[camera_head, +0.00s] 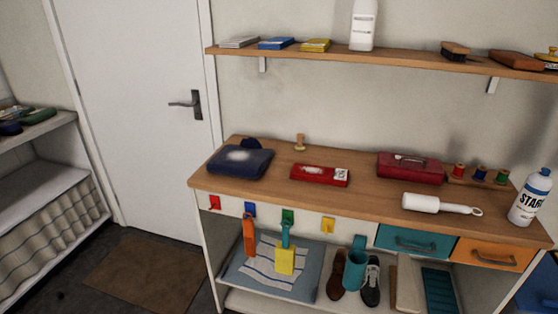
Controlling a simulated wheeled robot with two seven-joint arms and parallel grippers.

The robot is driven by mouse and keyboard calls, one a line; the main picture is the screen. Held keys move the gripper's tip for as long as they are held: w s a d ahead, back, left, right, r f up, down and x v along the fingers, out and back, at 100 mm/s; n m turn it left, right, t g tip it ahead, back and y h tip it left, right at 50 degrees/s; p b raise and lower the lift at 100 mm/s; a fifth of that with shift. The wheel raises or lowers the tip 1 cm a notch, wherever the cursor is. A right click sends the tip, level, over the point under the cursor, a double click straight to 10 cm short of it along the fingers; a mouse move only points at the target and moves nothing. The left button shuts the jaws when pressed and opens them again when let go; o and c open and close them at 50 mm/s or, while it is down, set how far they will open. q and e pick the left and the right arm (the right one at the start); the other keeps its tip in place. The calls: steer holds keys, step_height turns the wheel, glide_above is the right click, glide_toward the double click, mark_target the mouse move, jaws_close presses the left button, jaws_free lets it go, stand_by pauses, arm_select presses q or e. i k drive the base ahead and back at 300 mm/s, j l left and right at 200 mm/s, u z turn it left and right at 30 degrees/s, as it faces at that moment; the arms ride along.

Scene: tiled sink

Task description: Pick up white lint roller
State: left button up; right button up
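The white lint roller (434,204) lies on its side on the wooden counter top, near the front edge at the right. Its thick white roll is at the left and its thin handle, with a ring at the end, points right. Nothing covers it. Neither of my grippers shows in the head view.
A white starch bottle (530,197) stands right of the roller. A red metal box (411,168) and several thread spools (480,173) sit behind it. A red packet (320,175) and folded dark cloth (240,162) lie left. A wall shelf (400,60) hangs above. Counter in front of the packet is clear.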

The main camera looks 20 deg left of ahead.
mark_target(413, 201)
steer(key=i+l+u, duration=0.1)
steer(key=l, duration=0.25)
steer(key=i+l+u, duration=0.1)
steer(key=l, duration=0.3)
steer(key=i+l+u, duration=0.1)
steer(key=l, duration=0.3)
steer(key=i+l+u, duration=0.1)
steer(key=l, duration=0.3)
steer(key=i+j, duration=0.05)
steer(key=i, duration=0.05)
